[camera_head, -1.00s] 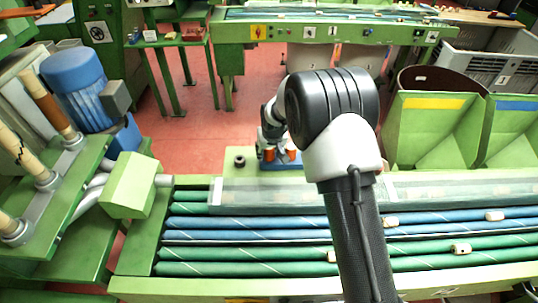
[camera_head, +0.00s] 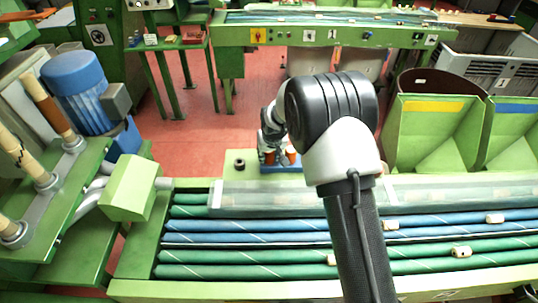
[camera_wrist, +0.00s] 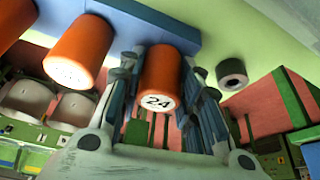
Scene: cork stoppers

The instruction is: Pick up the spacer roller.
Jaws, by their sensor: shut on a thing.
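The orange spacer roller (camera_wrist: 162,76), with a white end marked 24, sits between my gripper's fingers (camera_wrist: 158,108) in the wrist view. The fingers are shut on its sides. Its far end meets the blue block (camera_wrist: 150,22) in that view; I cannot tell whether it is clear of the block. In the head view my gripper (camera_head: 272,148) is small and partly hides the orange rollers at the blue block beyond the conveyor.
Another orange roller (camera_wrist: 78,50) stands beside the held one, and one more is cut off at the left edge. A dark ring (camera_wrist: 231,73) lies on the green surface on the other side. Green bins (camera_head: 430,130) stand at the right in the head view.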

